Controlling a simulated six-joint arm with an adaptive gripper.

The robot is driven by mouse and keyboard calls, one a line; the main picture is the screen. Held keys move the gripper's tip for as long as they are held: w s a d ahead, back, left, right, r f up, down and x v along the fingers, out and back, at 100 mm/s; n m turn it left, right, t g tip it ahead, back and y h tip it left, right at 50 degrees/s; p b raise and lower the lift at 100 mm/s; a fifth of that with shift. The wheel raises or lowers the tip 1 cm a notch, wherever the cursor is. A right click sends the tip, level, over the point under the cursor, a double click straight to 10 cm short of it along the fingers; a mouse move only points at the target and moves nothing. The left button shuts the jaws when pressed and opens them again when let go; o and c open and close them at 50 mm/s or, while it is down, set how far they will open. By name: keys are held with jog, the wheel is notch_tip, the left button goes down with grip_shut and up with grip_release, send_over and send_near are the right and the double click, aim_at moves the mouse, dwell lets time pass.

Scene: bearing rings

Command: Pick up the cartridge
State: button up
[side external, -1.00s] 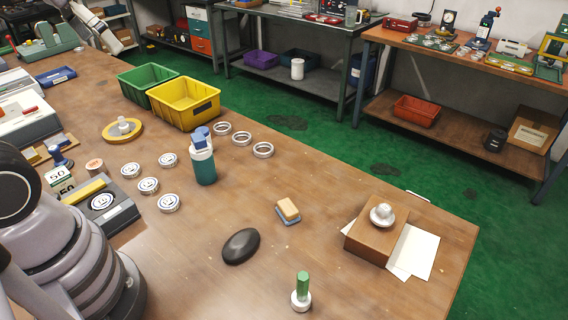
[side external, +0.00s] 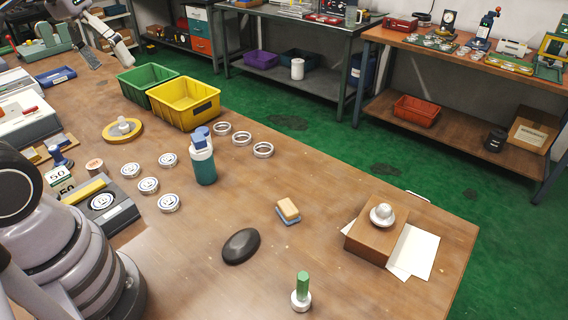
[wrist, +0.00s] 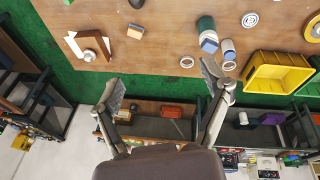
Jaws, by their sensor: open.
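No label names the cartridge for me. A teal cylinder with a white collar and blue top (side external: 204,168) is the likeliest match, standing upright on the workbench (side external: 330,180). In the wrist view the teal cylinder (wrist: 205,24) is at the upper right. A pale cylinder (wrist: 228,48) appears next to it there; in the side view it is mostly hidden. My gripper (wrist: 162,86) is open, with nothing between its fingers. In the side view, my gripper (side external: 112,62) is at the far upper left, beyond the green bin and well away from the teal cylinder.
Metal rings (side external: 263,150) lie beside the teal cylinder. Green (side external: 148,76) and yellow (side external: 186,102) bins stand behind it. Several round labelled parts (side external: 148,185) lie left. A sponge (side external: 288,210), black oval (side external: 241,246) and wooden block (side external: 375,240) are to the right, with bare bench between.

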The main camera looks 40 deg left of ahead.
jog(key=w+a+f+n+h, duration=0.5)
jog(key=w+a+f+n, duration=0.15)
jog(key=w, duration=0.25)
jog(key=w+a+f+n+h, duration=0.4)
jog(key=w+a+f+n, duration=0.25)
jog(key=w, duration=0.35)
jog(key=a+f+n+t, duration=0.3)
jog(key=a+f+n, duration=0.1)
jog(key=f, duration=0.3)
jog(key=s+a+f+n+t, duration=0.1)
jog(key=a+f+n+t, duration=0.3)
jog(key=a+f, duration=0.3)
jog(key=s+a+f+n+t+h, duration=0.1)
jog(key=a+f+n+t, duration=0.2)
jog(key=a+f, duration=0.3)
notch_tip(320, 180, down, 3)
jog(key=shift+s+a+f+n+t, duration=0.1)
jog(key=shift+n+t, duration=0.3)
jog(key=shift+n, duration=0.2)
jog(key=x, duration=1.3)
jog(key=shift+d+r, duration=0.25)
jog(key=shift+d, duration=0.1)
jog(key=shift+c, duration=0.2)
